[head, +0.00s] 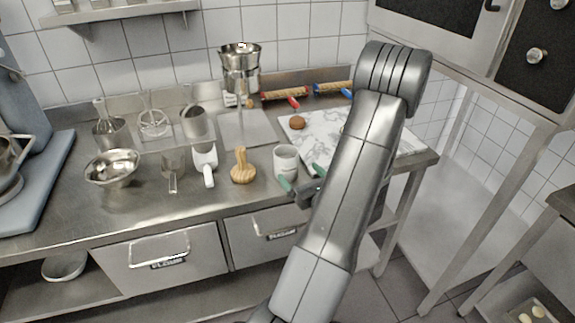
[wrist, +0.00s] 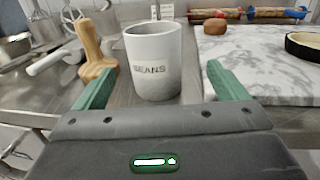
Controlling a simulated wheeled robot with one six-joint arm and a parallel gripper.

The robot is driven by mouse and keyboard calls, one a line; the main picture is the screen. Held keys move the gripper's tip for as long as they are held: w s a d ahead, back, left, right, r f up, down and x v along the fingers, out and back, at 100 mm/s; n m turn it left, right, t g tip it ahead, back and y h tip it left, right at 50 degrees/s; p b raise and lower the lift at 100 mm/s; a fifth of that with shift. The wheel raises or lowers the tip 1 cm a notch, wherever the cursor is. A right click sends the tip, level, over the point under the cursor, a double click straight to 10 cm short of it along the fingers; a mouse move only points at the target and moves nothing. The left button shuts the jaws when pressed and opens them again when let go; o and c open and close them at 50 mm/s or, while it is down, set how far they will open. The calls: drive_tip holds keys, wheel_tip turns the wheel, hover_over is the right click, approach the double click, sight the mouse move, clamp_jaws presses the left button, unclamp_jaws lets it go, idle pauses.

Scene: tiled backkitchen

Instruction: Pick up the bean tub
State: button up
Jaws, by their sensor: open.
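The bean tub is a white-grey cylinder marked "BEANS" (wrist: 153,62), standing upright on the steel counter in the wrist view. In the head view the tub (head: 286,161) stands near the counter's front edge, left of my arm. My gripper (head: 302,186) is open, with green fingers on the near side of the tub. In the wrist view my gripper (wrist: 162,88) has one finger to the left and one to the right of the tub, with space on both sides. The tub appears just ahead of and between the fingertips; I cannot tell whether it is within their reach.
A wooden tool (head: 243,167) stands close to the left of the tub. A white-handled scoop (head: 205,163) and a steel bowl (head: 113,168) lie farther left. A marble board (head: 325,127) with a brown round item (head: 297,123) lies behind and right. Rolling pins (head: 285,94) lie at the back.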

sight(293, 167)
drive_tip(key=x, duration=0.3)
drive_tip(key=shift+w+a+r+p, duration=0.15)
drive_tip(key=shift+w+a+p, duration=0.25)
drive_tip(key=shift+p, duration=0.25)
drive_tip(key=p+x, duration=0.1)
drive_tip(key=x, duration=0.2)
drive_tip(key=shift+w+a, duration=0.15)
drive_tip(key=shift+a, duration=0.2)
drive_tip(key=shift+w+a+p, duration=0.15)
drive_tip(key=shift+w+p, duration=0.15)
drive_tip(key=shift+c, duration=0.2)
drive_tip(key=c, duration=1.3)
